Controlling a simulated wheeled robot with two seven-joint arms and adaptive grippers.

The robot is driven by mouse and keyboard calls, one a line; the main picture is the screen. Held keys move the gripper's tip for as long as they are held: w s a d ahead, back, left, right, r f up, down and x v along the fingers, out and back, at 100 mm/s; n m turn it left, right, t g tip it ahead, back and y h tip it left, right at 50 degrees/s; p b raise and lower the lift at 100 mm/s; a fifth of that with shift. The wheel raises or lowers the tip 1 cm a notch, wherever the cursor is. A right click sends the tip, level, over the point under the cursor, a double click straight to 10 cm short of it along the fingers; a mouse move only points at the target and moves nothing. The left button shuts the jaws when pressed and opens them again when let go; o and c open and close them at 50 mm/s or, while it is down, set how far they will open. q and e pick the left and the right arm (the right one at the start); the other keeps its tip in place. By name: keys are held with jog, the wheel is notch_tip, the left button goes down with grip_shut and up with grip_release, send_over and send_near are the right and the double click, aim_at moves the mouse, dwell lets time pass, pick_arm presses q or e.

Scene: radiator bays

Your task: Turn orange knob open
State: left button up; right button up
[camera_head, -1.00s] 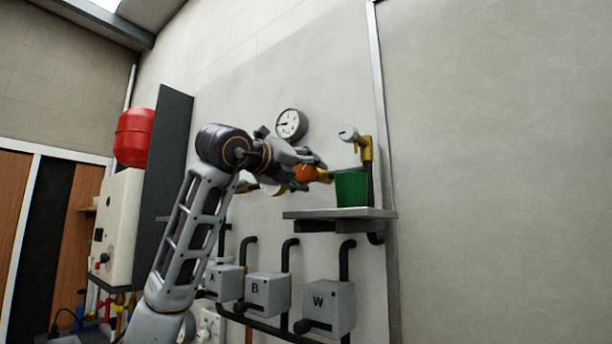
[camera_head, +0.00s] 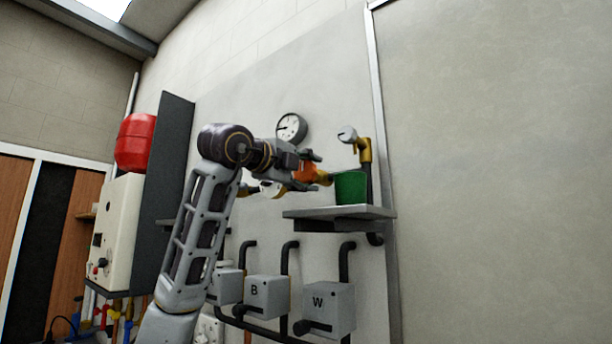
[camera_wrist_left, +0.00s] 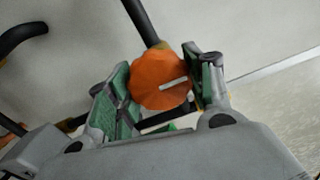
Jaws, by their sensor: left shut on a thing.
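The orange knob (camera_head: 304,173) sits on the brass valve piping beside the green bucket. In the left wrist view the knob (camera_wrist_left: 160,80) is round and scalloped, with a pale line on its face running toward the right finger. My left gripper (camera_head: 312,172) is around the knob, one finger above and one below it in the head view. In the left wrist view my left gripper (camera_wrist_left: 162,88) has its green-padded fingers on both sides of the knob, shut on it. My right gripper is not in view.
A green bucket (camera_head: 351,188) stands on a grey shelf (camera_head: 325,212) right of the knob. A tap with a gauge (camera_head: 347,134) rises behind it. A round dial (camera_head: 291,128) hangs above. Grey boxes, including W (camera_head: 328,309), are below. The wall at right is bare.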

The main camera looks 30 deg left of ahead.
pick_arm(q)
jog(key=shift+w+d+f, duration=0.1)
jog(key=shift+f, duration=0.15)
jog(key=o, duration=1)
jog(key=shift+r, duration=0.15)
jog(key=shift+o, duration=0.2)
jog(key=shift+s, duration=0.25)
jog(key=s+a, duration=0.1)
jog(key=s, duration=1)
jog(key=shift+s, duration=0.3)
